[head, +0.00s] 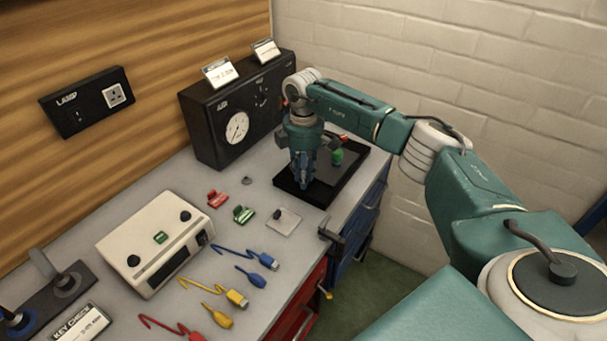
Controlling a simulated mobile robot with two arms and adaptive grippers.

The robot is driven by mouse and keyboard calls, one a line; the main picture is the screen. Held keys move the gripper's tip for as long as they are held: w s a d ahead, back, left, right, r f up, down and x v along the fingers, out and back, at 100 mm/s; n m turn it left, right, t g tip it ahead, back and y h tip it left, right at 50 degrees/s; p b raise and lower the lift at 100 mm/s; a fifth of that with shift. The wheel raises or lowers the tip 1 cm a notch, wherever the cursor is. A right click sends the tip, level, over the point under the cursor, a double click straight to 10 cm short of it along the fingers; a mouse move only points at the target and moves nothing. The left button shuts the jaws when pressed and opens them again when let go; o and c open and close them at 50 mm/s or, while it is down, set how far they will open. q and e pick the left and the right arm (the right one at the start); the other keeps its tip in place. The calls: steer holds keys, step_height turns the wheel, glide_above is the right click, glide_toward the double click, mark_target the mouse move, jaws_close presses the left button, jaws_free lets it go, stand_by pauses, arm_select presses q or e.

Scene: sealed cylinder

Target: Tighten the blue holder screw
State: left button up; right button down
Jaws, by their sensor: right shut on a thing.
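My right gripper (303,180) points down over the near left part of a black board (325,199) at the back right of the bench. It is shut on a blue part, which I take to be the blue holder with its screw (302,162). The fingers hide most of it, so I cannot see the screw head or how tight it is. To its right on the board stand a green holder (337,157) and, farther back, a red one (343,138), partly hidden by my arm. My left gripper is not in view.
A black gauge box (212,137) stands close left of my right gripper. Red (217,198) and green (243,214) small parts and a grey plate (292,228) lie in front. A cream box (150,225) and coloured cables (263,262) occupy the near bench.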

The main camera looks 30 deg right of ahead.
steer(key=shift+w+r, duration=0.25)
steer(key=shift+r, duration=0.1)
steer(key=c, duration=1.8)
jaws_free()
steer(key=shift+s, duration=0.15)
steer(key=shift+f, duration=0.1)
step_height(320, 180, up, 12)
steer(key=shift+r, duration=0.1)
steer(key=shift+s, duration=0.15)
